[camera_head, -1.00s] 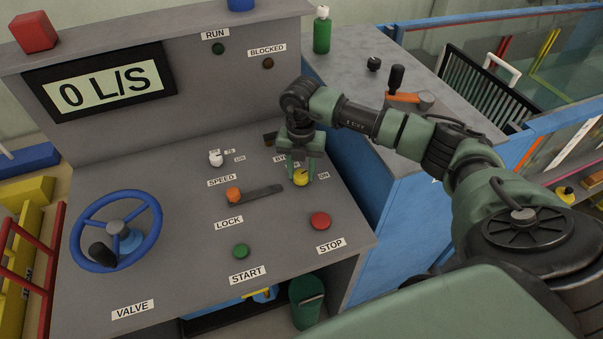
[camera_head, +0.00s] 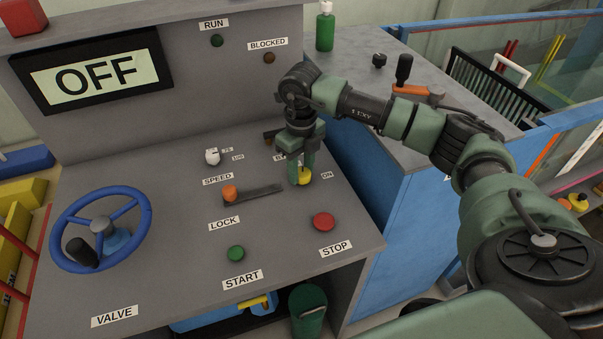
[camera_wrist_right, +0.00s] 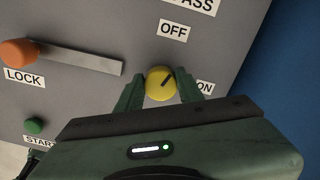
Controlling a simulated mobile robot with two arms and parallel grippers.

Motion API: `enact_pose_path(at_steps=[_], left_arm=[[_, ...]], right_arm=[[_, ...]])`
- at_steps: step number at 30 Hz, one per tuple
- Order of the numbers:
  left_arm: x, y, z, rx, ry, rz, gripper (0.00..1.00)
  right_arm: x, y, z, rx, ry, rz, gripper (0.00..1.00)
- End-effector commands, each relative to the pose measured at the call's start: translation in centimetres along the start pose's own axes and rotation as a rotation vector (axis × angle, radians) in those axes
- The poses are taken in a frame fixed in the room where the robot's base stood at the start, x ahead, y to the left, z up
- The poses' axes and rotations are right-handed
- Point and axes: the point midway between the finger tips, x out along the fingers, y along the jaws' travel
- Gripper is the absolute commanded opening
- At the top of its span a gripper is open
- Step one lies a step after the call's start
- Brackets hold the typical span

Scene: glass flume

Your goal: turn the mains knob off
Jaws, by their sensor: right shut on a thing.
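The mains knob (camera_head: 304,177) is yellow and sits on the sloped grey panel, beside the "ON" label. In the right wrist view the knob (camera_wrist_right: 159,83) has a dark pointer line slanting to the upper right, between the "OFF" label (camera_wrist_right: 173,30) and the "ON" label (camera_wrist_right: 205,88). My right gripper (camera_head: 301,179) points down at the panel, shut on the knob with a finger on either side. Its fingers partly hide the knob in the head view. The display (camera_head: 94,75) reads "OFF". My left gripper is not in view.
The orange lock lever (camera_head: 231,193) in its slot, the white speed knob (camera_head: 212,156) and the red stop button (camera_head: 324,222) are near the gripper. The green start button (camera_head: 236,253) and blue valve wheel (camera_head: 101,230) are further off. A blue cabinet (camera_head: 385,200) stands at right.

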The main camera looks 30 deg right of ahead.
Motion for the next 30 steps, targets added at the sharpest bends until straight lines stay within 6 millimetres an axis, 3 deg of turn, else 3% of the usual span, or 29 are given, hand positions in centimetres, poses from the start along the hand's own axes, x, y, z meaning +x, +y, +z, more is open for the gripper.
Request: enact_pose_path(at_steps=[15, 30], left_arm=[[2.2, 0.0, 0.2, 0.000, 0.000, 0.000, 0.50], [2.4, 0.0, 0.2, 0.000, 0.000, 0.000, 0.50]], right_arm=[[0.0, 0.1, 0.0, -0.322, -0.003, -0.001, 0.00], [-0.2, 0.1, 0.0, -0.377, -0.004, -0.001, 0.00]])
